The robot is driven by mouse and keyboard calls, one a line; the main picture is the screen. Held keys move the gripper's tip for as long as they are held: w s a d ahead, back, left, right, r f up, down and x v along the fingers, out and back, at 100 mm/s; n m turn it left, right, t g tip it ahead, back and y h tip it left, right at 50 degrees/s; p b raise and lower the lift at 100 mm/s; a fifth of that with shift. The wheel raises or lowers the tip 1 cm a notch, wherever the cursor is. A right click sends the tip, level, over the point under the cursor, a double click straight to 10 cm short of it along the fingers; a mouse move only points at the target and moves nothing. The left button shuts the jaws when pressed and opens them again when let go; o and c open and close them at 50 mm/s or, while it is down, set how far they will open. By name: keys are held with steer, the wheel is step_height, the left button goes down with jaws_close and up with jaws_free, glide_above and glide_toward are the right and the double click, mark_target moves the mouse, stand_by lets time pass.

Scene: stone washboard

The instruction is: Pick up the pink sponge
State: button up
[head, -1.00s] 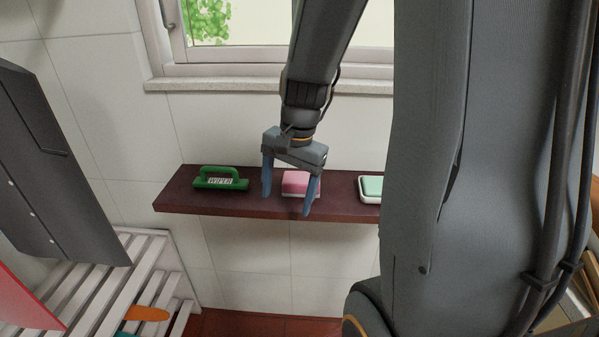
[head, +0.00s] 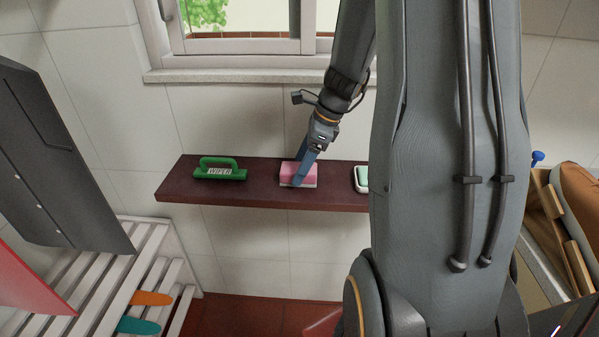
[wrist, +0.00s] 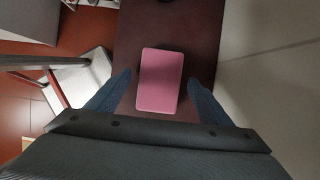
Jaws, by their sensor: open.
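The pink sponge (head: 287,174) lies on the dark brown wall shelf (head: 262,190), with a pale layer under its pink top. In the wrist view the pink sponge (wrist: 160,80) sits between my two blue fingers, long side running away from the palm. My gripper (head: 300,178) points down at the sponge, seen edge-on in the head view, with a finger in front of its right part. In the wrist view my gripper (wrist: 160,90) is open, with gaps on both sides of the sponge. I cannot tell the exact height of the fingertips over the shelf.
A green wiper (head: 220,171) lies on the shelf to the left. A pale green and white item (head: 361,179) is to the right, partly hidden by my arm. The window sill (head: 220,76) is above. A slatted white rack (head: 150,265) stands lower left.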

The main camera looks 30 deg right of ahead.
steer(key=shift+x, duration=0.9)
steer(key=shift+f, duration=0.2)
steer(key=c, duration=1.1)
